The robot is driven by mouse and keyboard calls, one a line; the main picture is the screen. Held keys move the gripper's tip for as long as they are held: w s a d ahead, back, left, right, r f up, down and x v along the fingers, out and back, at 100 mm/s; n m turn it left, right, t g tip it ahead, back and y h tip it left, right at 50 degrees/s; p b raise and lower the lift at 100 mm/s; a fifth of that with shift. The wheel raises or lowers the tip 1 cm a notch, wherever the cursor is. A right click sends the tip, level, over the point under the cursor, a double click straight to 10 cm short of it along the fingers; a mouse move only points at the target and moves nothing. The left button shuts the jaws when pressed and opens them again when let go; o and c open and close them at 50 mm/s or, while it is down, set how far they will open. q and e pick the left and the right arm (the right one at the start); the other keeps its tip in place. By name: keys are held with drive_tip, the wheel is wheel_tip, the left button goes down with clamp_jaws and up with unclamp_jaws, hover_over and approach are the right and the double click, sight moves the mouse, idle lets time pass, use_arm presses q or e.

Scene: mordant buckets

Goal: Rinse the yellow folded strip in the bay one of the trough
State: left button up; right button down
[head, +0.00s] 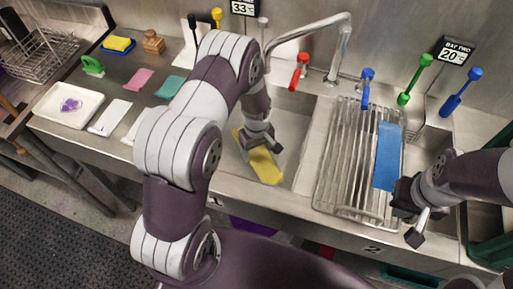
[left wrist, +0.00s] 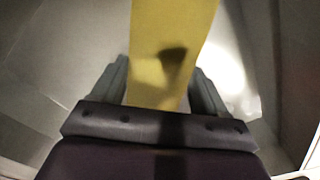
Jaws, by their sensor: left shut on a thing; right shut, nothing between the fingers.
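The yellow folded strip (head: 264,165) hangs from my left gripper (head: 262,143) over the left basin of the trough (head: 292,122). In the left wrist view the strip (left wrist: 172,50) runs between the two fingers of my left gripper (left wrist: 157,88), which is shut on it. Its lower end is over the basin; I cannot tell whether it touches water or the floor. My right gripper (head: 408,216) is shut and empty, at the front right of the drain rack near the right basin.
A wire rack (head: 336,165) with a blue strip (head: 387,155) on it covers part of the trough right of the left basin. A faucet (head: 340,50) arches above. Pink (head: 138,79) and teal (head: 170,87) cloths and a white tray (head: 50,103) lie on the left counter.

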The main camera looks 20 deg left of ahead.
use_arm(q)
drive_tip(key=shift+w+a, duration=0.35)
drive_tip(key=shift+a, duration=0.05)
drive_tip(key=shift+w+a, duration=0.1)
wheel_tip(320, 180, up, 9)
drive_tip(key=p, duration=0.7)
idle(2.6)
wheel_tip(320, 180, up, 5)
drive_tip(key=p, duration=0.4)
drive_tip(key=shift+f, duration=0.1)
